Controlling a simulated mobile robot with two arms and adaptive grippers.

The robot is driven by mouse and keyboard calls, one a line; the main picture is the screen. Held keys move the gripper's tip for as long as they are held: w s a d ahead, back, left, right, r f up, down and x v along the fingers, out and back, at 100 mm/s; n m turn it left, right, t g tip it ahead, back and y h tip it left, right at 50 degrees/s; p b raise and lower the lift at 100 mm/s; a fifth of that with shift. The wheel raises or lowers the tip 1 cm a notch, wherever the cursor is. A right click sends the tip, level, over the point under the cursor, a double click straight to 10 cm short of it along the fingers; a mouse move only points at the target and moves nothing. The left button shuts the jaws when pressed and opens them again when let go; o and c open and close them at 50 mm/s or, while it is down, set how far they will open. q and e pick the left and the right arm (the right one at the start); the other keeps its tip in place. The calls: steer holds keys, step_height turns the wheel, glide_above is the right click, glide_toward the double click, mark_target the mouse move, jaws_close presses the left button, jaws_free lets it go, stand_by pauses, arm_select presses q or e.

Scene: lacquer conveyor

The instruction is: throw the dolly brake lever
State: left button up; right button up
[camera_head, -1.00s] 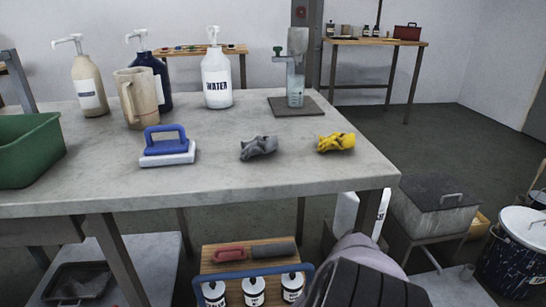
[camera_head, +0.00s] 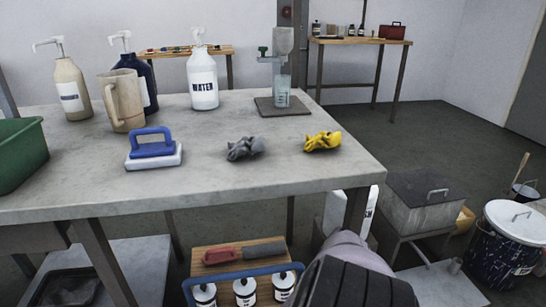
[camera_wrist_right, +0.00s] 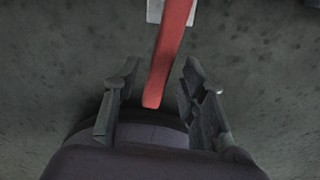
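In the right wrist view a red lever (camera_wrist_right: 170,55) rises from a pale plate (camera_wrist_right: 168,10) at the top edge. Its free end reaches down between the two fingers of my right gripper (camera_wrist_right: 155,95). The fingers stand apart on either side of the lever, with gaps on both sides. The gripper is open. In the head view my right arm shows at the bottom, and its gripper cannot be made out there. The red lever is not seen in the head view. My left gripper is not in view.
A grey table (camera_head: 200,185) fills the middle, with bottles, a jug and cloths on it. A lidded grey box (camera_head: 427,200) and a speckled bucket (camera_head: 500,250) stand at right.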

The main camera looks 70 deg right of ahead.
steer(key=shift+r, duration=3.75)
